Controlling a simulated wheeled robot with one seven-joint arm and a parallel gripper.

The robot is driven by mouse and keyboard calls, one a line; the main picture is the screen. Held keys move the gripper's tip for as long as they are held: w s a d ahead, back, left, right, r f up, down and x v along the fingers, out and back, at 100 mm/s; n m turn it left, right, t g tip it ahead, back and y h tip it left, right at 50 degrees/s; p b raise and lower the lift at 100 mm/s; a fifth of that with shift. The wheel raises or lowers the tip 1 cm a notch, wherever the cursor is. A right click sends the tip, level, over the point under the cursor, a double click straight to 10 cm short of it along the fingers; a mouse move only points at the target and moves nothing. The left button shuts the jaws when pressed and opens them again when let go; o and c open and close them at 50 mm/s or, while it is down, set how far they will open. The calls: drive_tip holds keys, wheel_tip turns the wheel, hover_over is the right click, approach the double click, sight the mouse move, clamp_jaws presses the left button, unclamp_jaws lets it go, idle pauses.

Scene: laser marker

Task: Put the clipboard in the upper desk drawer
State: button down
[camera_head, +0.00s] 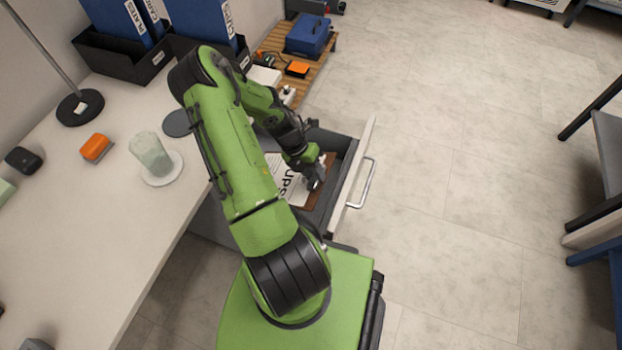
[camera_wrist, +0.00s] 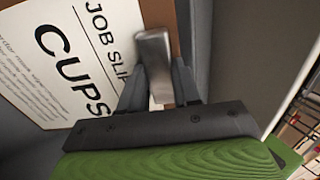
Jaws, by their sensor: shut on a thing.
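The clipboard (camera_head: 289,188) is a brown board with a white sheet printed "CUPS" and a metal clip. It lies within the outline of the open upper desk drawer (camera_head: 354,172); whether it touches the drawer floor I cannot tell. My gripper (camera_head: 317,180) is over the drawer, shut on the clipboard at its clip end. In the wrist view, the fingers (camera_wrist: 158,94) are either side of the metal clip, and the clipboard sheet (camera_wrist: 70,62) reads "JOB SLIP" and "CUPS". My arm hides part of the drawer and board.
The drawer handle (camera_head: 364,184) sticks out over open floor at right. On the desk (camera_head: 75,245) are a cup on a white coaster (camera_head: 152,157), an orange item (camera_head: 95,147), a lamp base (camera_head: 79,106) and blue binders (camera_head: 200,18). A blue box (camera_head: 308,35) stands behind the drawer.

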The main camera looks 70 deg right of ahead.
wheel_tip(320, 180, down, 2)
drive_tip(key=shift+f+b, duration=0.25)
drive_tip(key=shift+b, duration=0.1)
drive_tip(key=shift+r, duration=0.15)
drive_tip(key=c, duration=0.8)
unclamp_jaws()
drive_tip(key=p+v, duration=0.4)
drive_tip(key=v, duration=0.8)
